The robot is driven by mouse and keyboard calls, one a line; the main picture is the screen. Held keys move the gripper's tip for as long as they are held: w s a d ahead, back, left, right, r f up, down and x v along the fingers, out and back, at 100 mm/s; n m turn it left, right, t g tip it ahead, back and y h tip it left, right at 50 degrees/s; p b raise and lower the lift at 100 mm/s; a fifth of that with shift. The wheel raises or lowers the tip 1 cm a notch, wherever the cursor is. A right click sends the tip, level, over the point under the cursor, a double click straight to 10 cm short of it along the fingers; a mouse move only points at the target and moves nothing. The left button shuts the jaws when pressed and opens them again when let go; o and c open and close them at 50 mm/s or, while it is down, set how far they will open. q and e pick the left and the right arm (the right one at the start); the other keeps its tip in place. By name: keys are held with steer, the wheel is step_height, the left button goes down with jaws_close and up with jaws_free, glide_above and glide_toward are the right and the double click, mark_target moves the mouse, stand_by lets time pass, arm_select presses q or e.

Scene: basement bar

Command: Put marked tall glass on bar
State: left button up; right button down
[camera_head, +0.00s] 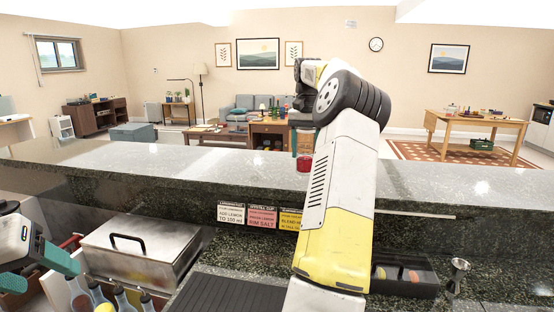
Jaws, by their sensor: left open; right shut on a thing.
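My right arm rises through the middle of the head view and reaches over the raised bar (120,160). Its dark wrist is at the top, and its teal gripper fingers (303,141) point down over the bar. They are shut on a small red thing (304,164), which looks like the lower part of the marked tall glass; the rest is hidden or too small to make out. It appears upright at the bar top, but I cannot tell whether it touches. My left gripper (58,262) is open and empty at the lower left, beside the steel box.
A steel lidded box (140,250) stands on the lower counter, with several bottles (122,298) in front. Recipe signs (262,216) hang on the bar's front. A black tray (405,275) and a metal jigger (457,272) are at right. The bar top is otherwise clear.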

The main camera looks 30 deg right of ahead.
mark_target(305, 136)
steer(key=shift+w+d, duration=0.4)
steer(key=shift+w, duration=0.45)
steer(key=shift+f, duration=1.8)
steer(key=c, duration=0.6)
jaws_free()
steer(key=shift+f, duration=0.15)
steer(key=shift+o, duration=0.2)
steer(key=shift+r, duration=3.85)
